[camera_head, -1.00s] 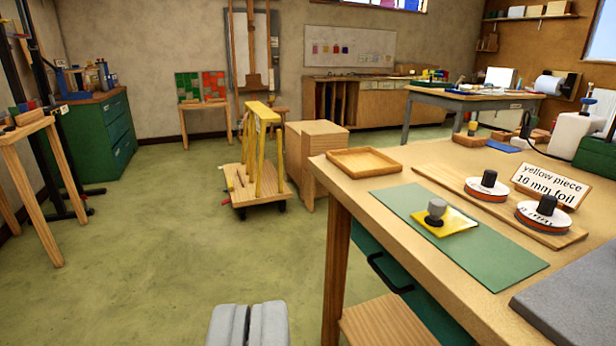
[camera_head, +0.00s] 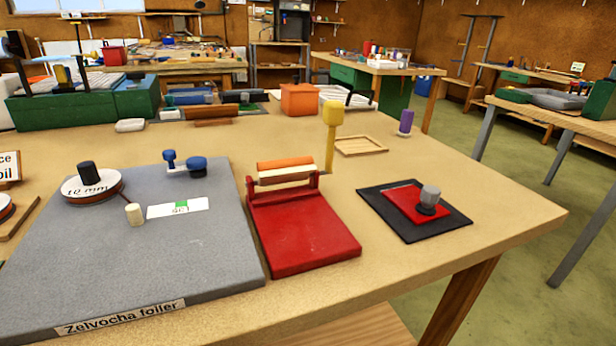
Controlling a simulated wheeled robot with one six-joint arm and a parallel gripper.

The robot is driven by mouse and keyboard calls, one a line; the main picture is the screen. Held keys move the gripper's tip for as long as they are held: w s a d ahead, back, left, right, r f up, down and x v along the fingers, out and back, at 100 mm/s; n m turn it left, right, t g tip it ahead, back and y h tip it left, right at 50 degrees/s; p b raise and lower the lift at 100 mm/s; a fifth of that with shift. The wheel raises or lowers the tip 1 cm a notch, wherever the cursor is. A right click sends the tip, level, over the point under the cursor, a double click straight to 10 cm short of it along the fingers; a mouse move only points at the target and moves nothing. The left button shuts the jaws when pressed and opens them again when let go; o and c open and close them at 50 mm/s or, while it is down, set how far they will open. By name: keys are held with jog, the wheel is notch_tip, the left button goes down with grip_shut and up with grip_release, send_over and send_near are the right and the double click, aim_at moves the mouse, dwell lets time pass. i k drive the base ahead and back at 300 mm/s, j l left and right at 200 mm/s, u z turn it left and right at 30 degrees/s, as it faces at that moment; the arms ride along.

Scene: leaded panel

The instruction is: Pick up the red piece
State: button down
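The red piece (camera_head: 402,199) is a flat red square that lies on a black mat (camera_head: 394,229) near the right end of the workbench. A grey knob with a dark base (camera_head: 429,197) stands on its right part and hides some of it. My gripper does not show in this view, and nothing of it is near the red piece.
A red board with an orange roller (camera_head: 301,230) lies left of the mat. Farther left is a grey foiler slab (camera_head: 220,262). A yellow-topped post (camera_head: 331,130), a wooden tray (camera_head: 372,146) and a purple-topped object (camera_head: 406,122) stand behind. The bench's right corner is bare.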

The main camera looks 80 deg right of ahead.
aim_at(421, 207)
jog(key=z, duration=1.85)
jog(key=k+z, duration=0.3)
jog(key=k, duration=0.15)
jog(key=k+z, duration=0.3)
jog(key=k, duration=0.1)
